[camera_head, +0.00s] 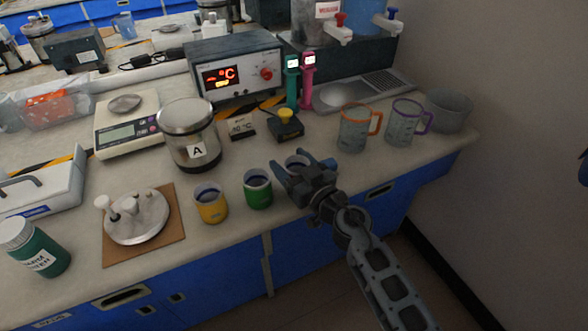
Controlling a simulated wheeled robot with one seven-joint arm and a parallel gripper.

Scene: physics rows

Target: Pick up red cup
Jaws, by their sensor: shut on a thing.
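My gripper (303,167) is at the front edge of the bench, shut on a cup (296,161). Only the rim and a bit of the inside of this cup show between the fingers; its body is hidden by my gripper, so its red colour cannot be made out. It is at the right end of a row of similar cups. A green cup (258,190) stands upright just left of my gripper. A yellow cup (211,206) stands left of the green one. Whether the held cup touches the bench is hidden.
A small yellow-topped device (286,127) is behind my gripper. Orange-handled (353,132) and purple-handled (402,128) beakers stand to the right. A metal-lidded item on a brown board (168,237) is at the left.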

